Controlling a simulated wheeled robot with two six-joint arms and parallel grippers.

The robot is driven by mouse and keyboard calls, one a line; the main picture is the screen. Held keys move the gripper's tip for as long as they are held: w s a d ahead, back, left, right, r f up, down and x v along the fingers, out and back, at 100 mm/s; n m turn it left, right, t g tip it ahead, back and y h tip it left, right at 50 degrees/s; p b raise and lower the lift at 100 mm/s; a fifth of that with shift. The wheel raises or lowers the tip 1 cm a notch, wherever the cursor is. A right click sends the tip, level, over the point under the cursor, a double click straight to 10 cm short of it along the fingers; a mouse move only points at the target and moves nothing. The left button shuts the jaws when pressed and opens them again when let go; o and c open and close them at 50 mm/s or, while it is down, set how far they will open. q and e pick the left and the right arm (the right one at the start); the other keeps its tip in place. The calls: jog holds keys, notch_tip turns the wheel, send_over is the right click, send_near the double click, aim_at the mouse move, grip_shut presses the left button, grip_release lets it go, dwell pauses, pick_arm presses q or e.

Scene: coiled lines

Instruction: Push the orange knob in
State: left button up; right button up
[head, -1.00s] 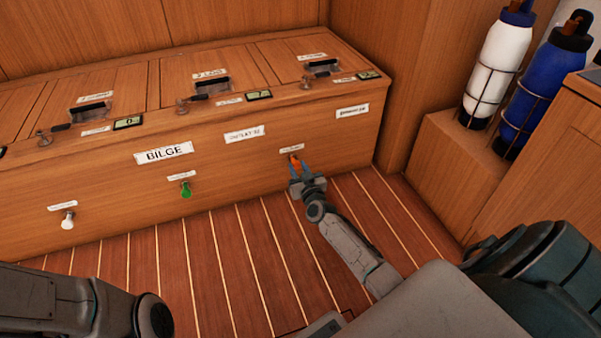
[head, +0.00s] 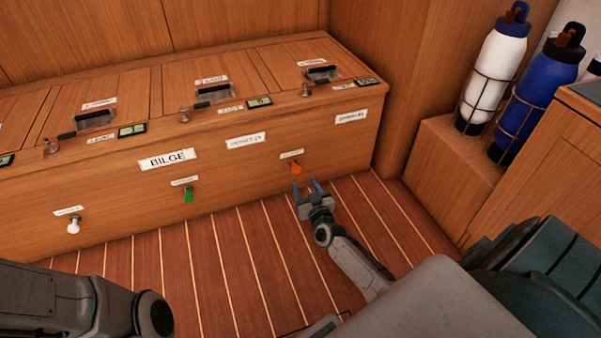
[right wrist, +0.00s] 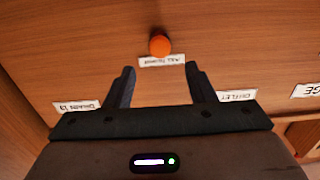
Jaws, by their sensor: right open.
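The orange knob (head: 296,168) sits on the front face of the wooden locker, below a small white label, at the right of a row of knobs. In the right wrist view the orange knob (right wrist: 160,45) shows whole, beyond the fingertips and between their lines. My right gripper (head: 307,186) is open and empty, just in front of and below the knob in the head view, apart from it. Its two fingers (right wrist: 160,72) are spread wide in the right wrist view. My left arm shows at the lower left of the head view, but its gripper is out of view.
A green knob (head: 189,195) and a white knob (head: 73,227) are on the same face to the left. Latches and small displays line the locker top (head: 200,90). Racked white (head: 495,65) and blue (head: 541,85) bottles stand at the right. The striped floor is clear.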

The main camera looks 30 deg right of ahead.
jog(key=shift+p+v, duration=0.5)
jog(key=shift+v, duration=1.35)
